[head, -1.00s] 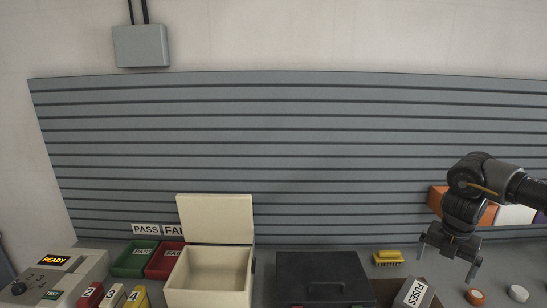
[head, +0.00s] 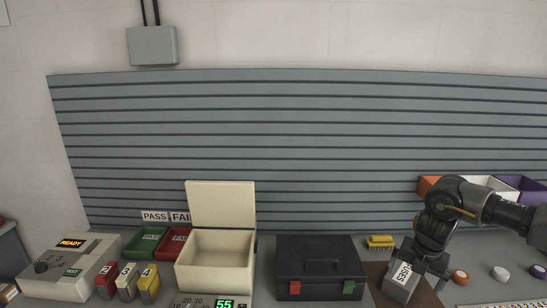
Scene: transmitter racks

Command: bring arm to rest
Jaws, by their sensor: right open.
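My right gripper (head: 426,274) is at the right of the head view, pointing down, with its arm coming in from the right edge. Its fingers are apart, and I see nothing between them. It hangs just behind and to the right of the box labelled FUSES (head: 400,283); I cannot tell whether they touch. My left gripper is not in view.
Left to right on the bench stand a READY tester (head: 75,262), numbered blocks (head: 125,281), green (head: 146,243) and red bins, an open cream box (head: 215,262) and a black case (head: 318,268). Orange (head: 459,276) and white (head: 500,273) caps lie right of my gripper.

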